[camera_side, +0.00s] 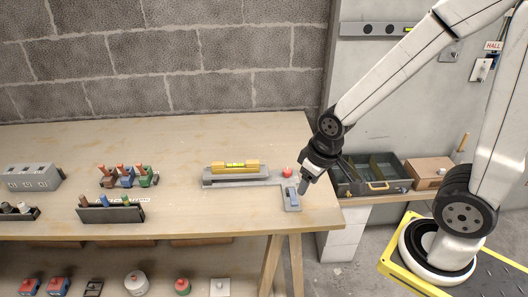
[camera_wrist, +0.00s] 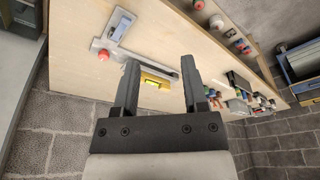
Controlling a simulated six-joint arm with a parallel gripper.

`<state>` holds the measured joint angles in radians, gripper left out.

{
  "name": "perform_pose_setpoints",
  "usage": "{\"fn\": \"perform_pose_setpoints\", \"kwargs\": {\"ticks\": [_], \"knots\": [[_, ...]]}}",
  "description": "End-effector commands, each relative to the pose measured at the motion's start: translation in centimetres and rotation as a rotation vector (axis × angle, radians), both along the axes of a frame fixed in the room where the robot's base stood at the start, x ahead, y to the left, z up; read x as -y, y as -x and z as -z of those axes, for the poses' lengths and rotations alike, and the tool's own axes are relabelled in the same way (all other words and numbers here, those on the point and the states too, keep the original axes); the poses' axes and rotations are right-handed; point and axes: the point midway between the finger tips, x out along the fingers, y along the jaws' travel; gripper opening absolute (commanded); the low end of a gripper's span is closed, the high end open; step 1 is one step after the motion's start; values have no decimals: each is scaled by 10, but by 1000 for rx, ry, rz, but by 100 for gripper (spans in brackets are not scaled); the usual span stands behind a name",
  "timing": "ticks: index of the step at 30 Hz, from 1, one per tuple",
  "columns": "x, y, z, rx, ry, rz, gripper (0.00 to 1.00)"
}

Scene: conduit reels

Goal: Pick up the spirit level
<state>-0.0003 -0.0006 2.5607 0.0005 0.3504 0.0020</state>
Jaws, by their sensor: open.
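The spirit level (camera_side: 236,166) is a short yellow bar with a green vial. It rests on a grey metal holder (camera_side: 250,182) on the wooden bench. In the wrist view the level (camera_wrist: 160,86) shows between the fingers, closer to the left one, which hides part of it. My gripper (camera_side: 304,188) is open and empty, to the right of the level, near the bench's right end. Its two fingers (camera_wrist: 160,63) are spread apart in the wrist view. The gripper and level are clearly apart.
A red knob (camera_side: 287,172) and a blue-grey device (camera_side: 292,199) stand close to my gripper. Several coloured tools sit in a rack (camera_side: 110,214) at the left. A grey toolbox (camera_side: 372,176) stands right of the bench. The bench between rack and level is clear.

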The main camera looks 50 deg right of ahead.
Motion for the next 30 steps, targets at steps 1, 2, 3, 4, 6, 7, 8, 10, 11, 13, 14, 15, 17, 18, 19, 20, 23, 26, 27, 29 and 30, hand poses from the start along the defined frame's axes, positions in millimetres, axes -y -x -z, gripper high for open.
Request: {"fn": "perform_pose_setpoints", "kwargs": {"ticks": [1,2,3,4,6,7,8,10,11,13,14,15,17,18,19,20,23,26,27,29,30], "knots": [[0,0,0,0,0,-1,56],[0,0,0,0,0,-1,56],[0,0,0,0,0,-1,56],[0,0,0,0,0,-1,56],[0,0,0,0,0,-1,56],[0,0,0,0,0,-2,56],[0,0,0,0,0,-2,56],[0,0,0,0,0,-2,56],[0,0,0,0,0,-2,56],[0,0,0,0,0,-2,62],[0,0,0,0,0,-2,72],[0,0,0,0,0,-2,74],[0,0,0,0,0,-2,74],[0,0,0,0,0,-2,74],[0,0,0,0,0,-2,74],[0,0,0,0,0,-2,74],[0,0,0,0,0,-1,74],[1,-2,1,-6,-7,16,74],[1,-3,1,-11,-12,30,74],[2,-5,3,-23,-24,60,74],[3,-7,4,-34,-37,88,74]]}}
